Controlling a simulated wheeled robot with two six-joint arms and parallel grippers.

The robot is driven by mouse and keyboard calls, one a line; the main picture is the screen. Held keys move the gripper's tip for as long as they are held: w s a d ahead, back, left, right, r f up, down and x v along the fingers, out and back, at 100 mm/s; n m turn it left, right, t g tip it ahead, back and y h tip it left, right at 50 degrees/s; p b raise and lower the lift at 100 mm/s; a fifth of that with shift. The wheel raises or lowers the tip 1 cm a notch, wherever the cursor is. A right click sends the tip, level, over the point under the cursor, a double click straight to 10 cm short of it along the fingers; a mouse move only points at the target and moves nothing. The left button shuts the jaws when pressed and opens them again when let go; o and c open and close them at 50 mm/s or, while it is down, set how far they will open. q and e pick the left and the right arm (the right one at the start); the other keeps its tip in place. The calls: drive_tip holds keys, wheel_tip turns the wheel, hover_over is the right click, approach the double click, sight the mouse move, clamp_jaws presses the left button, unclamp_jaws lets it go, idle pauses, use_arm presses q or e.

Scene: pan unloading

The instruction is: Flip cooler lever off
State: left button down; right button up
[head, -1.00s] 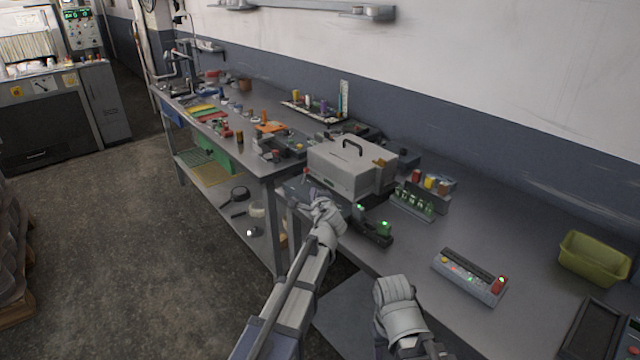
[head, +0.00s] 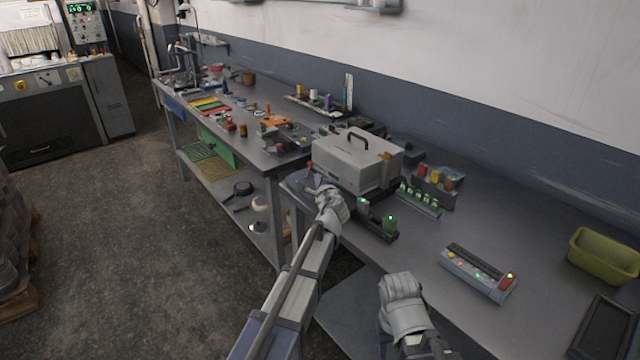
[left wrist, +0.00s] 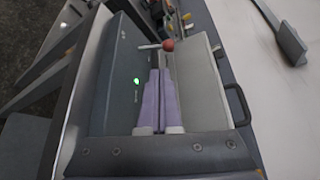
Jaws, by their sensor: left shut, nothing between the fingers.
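The cooler appears to be the pale grey box (head: 350,164) with a black handle, on the near bench. At its near left side is a low dark unit (left wrist: 112,85) with a lit green light (left wrist: 136,81). The lever (left wrist: 150,46), a light rod with a red ball knob (left wrist: 168,45), lies across just beyond my left fingertips in the left wrist view. The knob is a small red spot (head: 308,167) in the head view. My left gripper (head: 318,186) is shut and empty, close to the lever; its fingers (left wrist: 158,90) point toward it. I cannot tell whether they touch. My right gripper (head: 399,287) hangs at the bench's front edge; its fingers are unclear.
A dark device with green lights (head: 377,220) stands right of my left gripper. A grey panel with coloured lights (head: 478,273) and a yellow-green bin (head: 604,256) are farther right.

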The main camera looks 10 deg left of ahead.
use_arm(q)
drive_tip(key=b+x, duration=0.1)
drive_tip(key=x, duration=0.6)
drive_tip(key=shift+d, duration=0.1)
